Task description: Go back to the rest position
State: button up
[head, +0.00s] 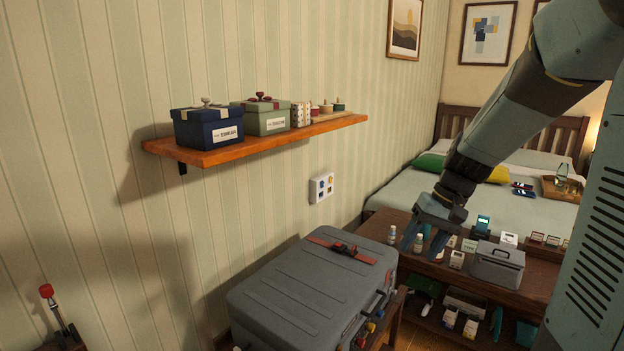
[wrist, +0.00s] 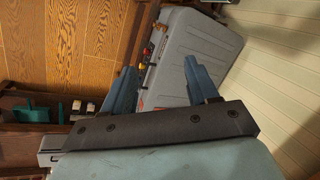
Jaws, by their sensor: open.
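My gripper (head: 425,234) hangs at the end of my arm in the right half of the head view, fingers pointing down. It appears over or in front of the near edge of the low wooden table; the exact height is hard to tell. In the wrist view its two blue fingers (wrist: 163,88) are spread wide with nothing between them. Beyond them lies the grey hard case (wrist: 215,55), which stands apart from the fingers.
The grey case (head: 305,292) with a red strap stands against the wall. A wooden shelf (head: 215,155) holds a blue box (head: 207,127) and a green box (head: 262,114). The low table (head: 540,283) carries bottles, small boxes and a grey toolbox (head: 497,264). A bed (head: 400,190) is behind.

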jog(key=s+r+t+h, duration=0.2)
jog(key=s+r, duration=0.3)
jog(key=s, duration=0.3)
jog(key=s+r+t+h, duration=0.2)
jog(key=s+r+t, duration=0.1)
jog(key=s+r, duration=0.2)
jog(key=s, duration=0.2)
jog(key=shift+s+r+n+t, duration=0.3)
jog(key=shift+s+r, duration=0.1)
dwell(1.4)
